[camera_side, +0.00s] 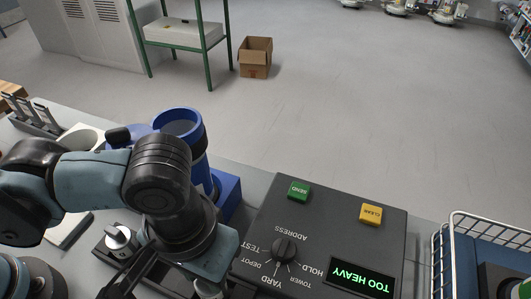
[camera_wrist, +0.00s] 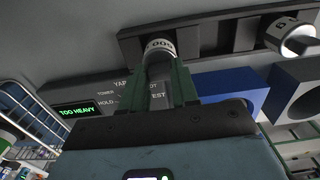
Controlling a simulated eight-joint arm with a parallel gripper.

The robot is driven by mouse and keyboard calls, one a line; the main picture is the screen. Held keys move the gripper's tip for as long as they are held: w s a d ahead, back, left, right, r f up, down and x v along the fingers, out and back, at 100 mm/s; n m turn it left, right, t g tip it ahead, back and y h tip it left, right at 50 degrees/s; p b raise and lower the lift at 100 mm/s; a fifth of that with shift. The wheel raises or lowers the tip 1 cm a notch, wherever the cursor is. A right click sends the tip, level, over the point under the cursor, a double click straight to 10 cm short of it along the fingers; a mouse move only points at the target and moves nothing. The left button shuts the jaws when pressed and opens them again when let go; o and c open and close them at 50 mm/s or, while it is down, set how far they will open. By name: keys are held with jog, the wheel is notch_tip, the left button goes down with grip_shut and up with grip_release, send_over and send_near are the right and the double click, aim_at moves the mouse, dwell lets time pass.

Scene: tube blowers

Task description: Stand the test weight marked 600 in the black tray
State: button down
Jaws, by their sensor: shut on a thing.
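The test weight marked 600 (camera_wrist: 158,48), a pale cylinder with a dark-printed band, is between the green fingers of my gripper (camera_wrist: 165,85) in the wrist view. The gripper is shut on it. The weight overlaps the black tray (camera_wrist: 215,38), a long dark tray with dividers; I cannot tell whether it touches the tray floor. In the side view the tray (camera_side: 100,251) is at the bottom left, partly covered by my arm, and the fingers are mostly hidden. Another pale weight (camera_wrist: 289,38) is at the tray's other end; it also shows in the side view (camera_side: 118,237).
A dark console (camera_side: 325,240) beside the tray shows TOO HEAVY (camera_side: 361,283). A blue tube unit (camera_side: 182,124) stands behind my arm. A wire basket (camera_side: 438,262) is at the right. A green-legged shelf (camera_side: 190,40) and cardboard box (camera_side: 255,57) are on the floor beyond.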

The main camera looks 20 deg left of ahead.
jog(key=shift+f, duration=0.2)
jog(key=c, duration=0.8)
grip_release()
jog(key=shift+f, duration=0.1)
jog(key=shift+c, duration=0.2)
notch_tip(320, 180, up, 12)
jog(key=shift+r, duration=0.2)
